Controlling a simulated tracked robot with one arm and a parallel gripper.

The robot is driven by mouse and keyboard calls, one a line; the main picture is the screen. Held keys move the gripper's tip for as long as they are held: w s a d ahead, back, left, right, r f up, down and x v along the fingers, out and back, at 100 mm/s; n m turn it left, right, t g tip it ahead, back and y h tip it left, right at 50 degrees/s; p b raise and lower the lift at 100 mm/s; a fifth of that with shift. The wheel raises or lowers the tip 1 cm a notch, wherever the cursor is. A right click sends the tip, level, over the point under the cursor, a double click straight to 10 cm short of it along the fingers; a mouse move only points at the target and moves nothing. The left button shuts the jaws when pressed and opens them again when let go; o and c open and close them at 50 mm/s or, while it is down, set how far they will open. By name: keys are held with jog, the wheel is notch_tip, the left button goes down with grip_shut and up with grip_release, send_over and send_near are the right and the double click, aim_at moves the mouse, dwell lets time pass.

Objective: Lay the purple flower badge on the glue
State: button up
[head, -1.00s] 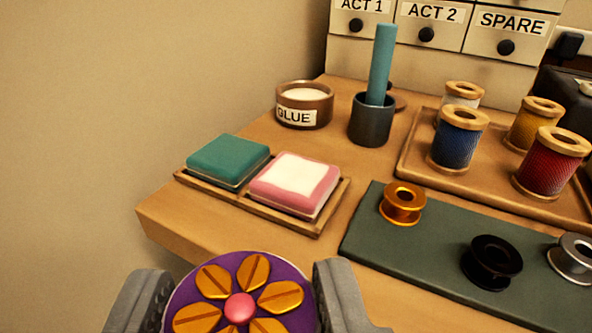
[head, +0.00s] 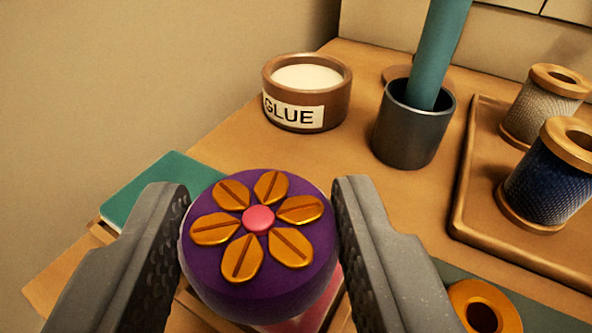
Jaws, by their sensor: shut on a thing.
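The purple badge (head: 205,280) has orange petals and a pink centre, with its flower face turned up toward the camera. My gripper (head: 262,235) is shut on it, one finger on each side. Under the badge, a bit of the pink block (head: 328,302) shows; its white-topped face, seen earlier, is now hidden. I cannot tell whether the badge touches the block. A round brown pot labelled GLUE (head: 300,112), with pale contents, stands beyond the badge, apart from it.
A teal block (head: 160,185) sits left, partly behind my finger. A dark cup (head: 412,135) with a teal rod (head: 440,50) stands right of the pot. A wooden tray (head: 462,205) with spools is at right; an orange bobbin (head: 485,308) is at lower right.

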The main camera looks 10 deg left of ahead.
aim_at(279, 273)
jog(key=shift+w+f, duration=0.15)
jog(key=shift+w, duration=0.8)
notch_tip(279, 273, down, 4)
jog(key=shift+r+b, duration=0.25)
jog(key=shift+b, duration=0.4)
jog(key=shift+r, duration=0.1)
jog(key=o, duration=1)
jog(key=shift+c, duration=0.2)
jog(key=shift+s, duration=0.15)
jog(key=p+v, duration=0.1)
jog(key=v, duration=1)
jog(key=shift+s+p, duration=0.35)
jog(key=shift+p, duration=0.05)
jog(key=shift+d+r, duration=0.15)
